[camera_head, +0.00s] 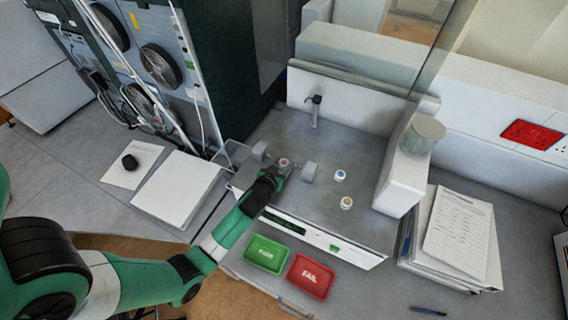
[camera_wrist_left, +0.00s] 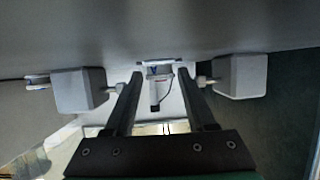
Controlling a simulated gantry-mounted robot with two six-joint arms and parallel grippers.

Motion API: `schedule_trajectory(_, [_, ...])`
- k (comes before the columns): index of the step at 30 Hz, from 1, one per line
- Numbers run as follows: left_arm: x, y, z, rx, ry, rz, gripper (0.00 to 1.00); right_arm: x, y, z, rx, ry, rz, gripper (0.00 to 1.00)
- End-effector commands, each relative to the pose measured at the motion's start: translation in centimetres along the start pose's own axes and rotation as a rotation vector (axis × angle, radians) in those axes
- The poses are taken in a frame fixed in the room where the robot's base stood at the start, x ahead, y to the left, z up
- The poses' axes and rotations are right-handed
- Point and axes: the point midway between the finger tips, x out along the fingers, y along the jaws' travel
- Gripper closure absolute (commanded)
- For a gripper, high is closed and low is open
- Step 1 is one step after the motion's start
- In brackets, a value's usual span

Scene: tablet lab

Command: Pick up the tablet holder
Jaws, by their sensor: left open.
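A small round white holder with a reddish centre (camera_head: 284,162) is on the grey worktop between two grey blocks. Two similar round holders, one with a blue centre (camera_head: 340,175) and one with a yellow centre (camera_head: 346,203), stand apart to its right. My left gripper (camera_head: 279,170) is right at the red-centred holder and partly covers it. My right gripper is not in view.
One grey block (camera_head: 259,150) and another grey block (camera_head: 309,171) flank the gripper closely. A green tray (camera_head: 265,254) and a red tray (camera_head: 311,277) lie in front. A white upright housing (camera_head: 402,172) and papers (camera_head: 460,232) are at right.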

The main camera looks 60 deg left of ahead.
Motion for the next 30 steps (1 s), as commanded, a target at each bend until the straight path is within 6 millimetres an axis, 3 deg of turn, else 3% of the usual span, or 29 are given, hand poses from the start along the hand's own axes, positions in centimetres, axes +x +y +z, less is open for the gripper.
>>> schedule_trajectory(6, [0.1, 0.0, 0.0, 0.0, 0.001, 0.0, 0.46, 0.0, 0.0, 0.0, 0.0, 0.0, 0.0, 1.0])
schedule_trajectory(13, [0.1, 0.0, 0.0, 0.0, 0.0, 0.0, 0.87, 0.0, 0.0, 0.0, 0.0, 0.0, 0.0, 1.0])
schedule_trajectory(23, [-0.1, 0.0, -0.3, 0.0, 0.001, 0.0, 0.88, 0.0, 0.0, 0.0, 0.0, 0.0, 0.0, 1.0])
schedule_trajectory(30, [-0.9, 0.0, -2.4, -0.001, 0.003, 0.0, 0.88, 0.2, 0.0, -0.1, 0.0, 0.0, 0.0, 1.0])
